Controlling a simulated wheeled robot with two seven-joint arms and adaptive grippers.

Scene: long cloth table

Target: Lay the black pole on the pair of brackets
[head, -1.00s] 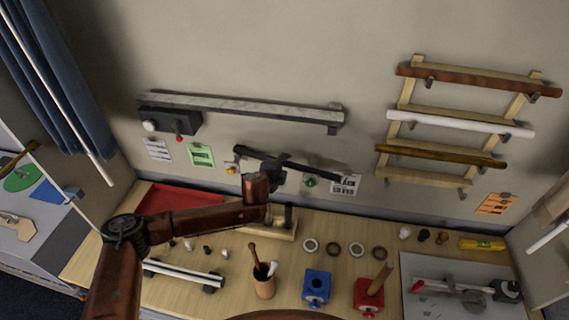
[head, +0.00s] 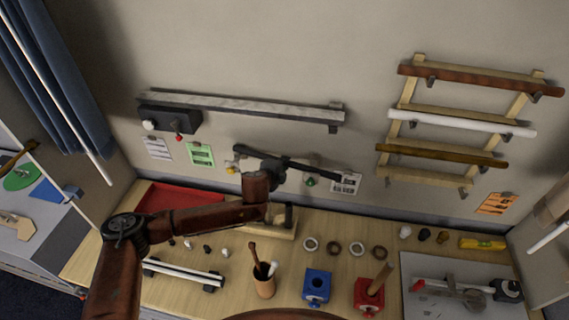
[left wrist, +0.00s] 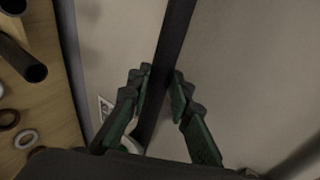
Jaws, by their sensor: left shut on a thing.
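The black pole (head: 312,167) is held up in front of the wall, sloping down slightly to the right. My left gripper (head: 272,169) is shut on it, left of its middle. In the left wrist view the pole (left wrist: 174,35) runs between the green fingers of the gripper (left wrist: 160,90). Small wall fittings, apparently a bracket pair, show near the pole; the right one (head: 314,157) is just above it. I cannot tell whether the pole touches them. My right gripper is not in view.
A grey shelf bar (head: 240,107) is on the wall above. A wooden rack (head: 407,92) with several poles hangs at right. The table below holds a cup of sticks (head: 264,286), a blue box (head: 316,288), a red box (head: 368,295), and several rings.

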